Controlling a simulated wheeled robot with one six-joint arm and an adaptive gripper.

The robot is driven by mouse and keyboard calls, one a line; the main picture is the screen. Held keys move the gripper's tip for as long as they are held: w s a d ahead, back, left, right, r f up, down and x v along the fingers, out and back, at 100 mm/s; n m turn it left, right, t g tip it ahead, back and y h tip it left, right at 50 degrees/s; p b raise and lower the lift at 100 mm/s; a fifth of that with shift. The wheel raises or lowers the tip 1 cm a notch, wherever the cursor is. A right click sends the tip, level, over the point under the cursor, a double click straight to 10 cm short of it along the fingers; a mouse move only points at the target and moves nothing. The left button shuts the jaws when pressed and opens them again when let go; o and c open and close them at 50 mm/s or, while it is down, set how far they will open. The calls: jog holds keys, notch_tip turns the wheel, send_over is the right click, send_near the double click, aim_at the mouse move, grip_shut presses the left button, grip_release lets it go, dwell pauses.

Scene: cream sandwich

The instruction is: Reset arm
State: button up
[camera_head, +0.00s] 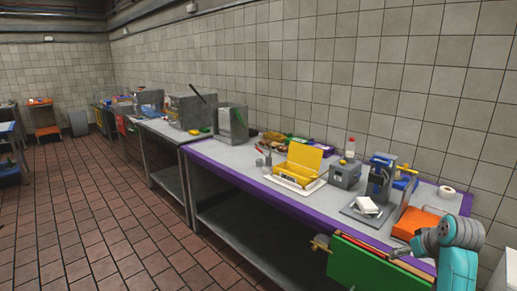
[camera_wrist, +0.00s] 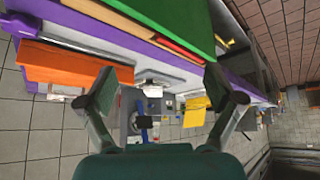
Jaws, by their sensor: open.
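My arm (camera_head: 455,245) shows in teal and grey at the lower right of the head view, beside the near end of the long worktable. In the wrist view my gripper (camera_wrist: 165,90) is open, its two dark fingers wide apart with nothing between them. The fingertips are clear of the table things seen beyond them. The wrist view is turned over, with the table at the top.
The purple-edged worktable (camera_head: 262,190) carries an orange box (camera_head: 415,222), a yellow container (camera_head: 303,162), a grey box (camera_head: 345,174) and a blue-grey device (camera_head: 380,178). A green board (camera_head: 365,264) hangs at its near front. The tiled floor (camera_head: 100,220) at left is clear.

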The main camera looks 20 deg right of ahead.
jog(key=a+f+t, duration=0.2)
jog(key=a+f, duration=1.3)
jog(key=s+a+f+t, duration=0.1)
jog(key=s+a+f, duration=0.3)
jog(key=a, duration=0.3)
jog(key=s+a+f+t, duration=0.1)
jog(key=s+a+f, duration=0.25)
jog(key=a, duration=0.35)
jog(key=s+a+r+n+t, duration=0.2)
jog(key=s+a+r, duration=0.1)
jog(key=s+a, duration=1.1)
jog(key=s+a+r+n+t+y, duration=0.2)
jog(key=s+r, duration=0.8)
jog(key=s, duration=0.4)
jog(key=shift+a+r+y, duration=0.15)
jog(key=shift+r+y, duration=0.15)
jog(key=shift+r, duration=0.05)
